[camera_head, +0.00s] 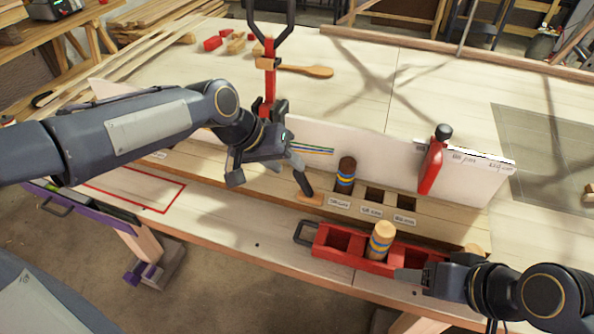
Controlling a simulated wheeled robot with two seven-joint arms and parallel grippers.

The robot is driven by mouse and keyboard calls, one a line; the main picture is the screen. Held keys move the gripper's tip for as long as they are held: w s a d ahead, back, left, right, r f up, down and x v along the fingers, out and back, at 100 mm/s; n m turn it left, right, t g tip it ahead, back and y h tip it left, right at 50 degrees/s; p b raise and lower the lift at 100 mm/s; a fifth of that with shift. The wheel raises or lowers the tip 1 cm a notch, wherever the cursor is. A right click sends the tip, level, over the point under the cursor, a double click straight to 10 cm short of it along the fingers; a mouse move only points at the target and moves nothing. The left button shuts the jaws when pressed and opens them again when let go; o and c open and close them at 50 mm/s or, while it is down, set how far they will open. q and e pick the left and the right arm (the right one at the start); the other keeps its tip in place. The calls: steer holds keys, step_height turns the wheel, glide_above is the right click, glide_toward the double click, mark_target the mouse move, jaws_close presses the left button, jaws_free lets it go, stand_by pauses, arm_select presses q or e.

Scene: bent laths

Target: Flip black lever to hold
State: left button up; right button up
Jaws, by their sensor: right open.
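A black forked handle (250,28) stands on a red upright (270,75) at the top centre, the likeliest black lever. A second candidate is a black knob (443,132) on a red stop (432,166) at the right end of the white board. I cannot read any hold mark. My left gripper (270,184) is open above the wooden ledge, in front of the red upright and below the forked handle, with nothing seen in it. My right gripper (408,274) is at the red tray's right end, its fingers partly hidden, apart from both black parts.
The red tray (335,254) holds a light banded cylinder (381,240). A dark banded cylinder (346,174) stands in a ledge slot, with empty labelled slots to its right. The white board (385,150) runs behind. A wooden spoon-like piece (308,71) and red blocks (212,43) lie beyond.

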mark_target(294, 172)
arm_select(q)
steer(key=x, duration=0.5)
steer(key=shift+w+d+f, duration=0.1)
steer(key=shift+w+f, duration=0.05)
steer(key=shift+f, duration=0.15)
jaws_close()
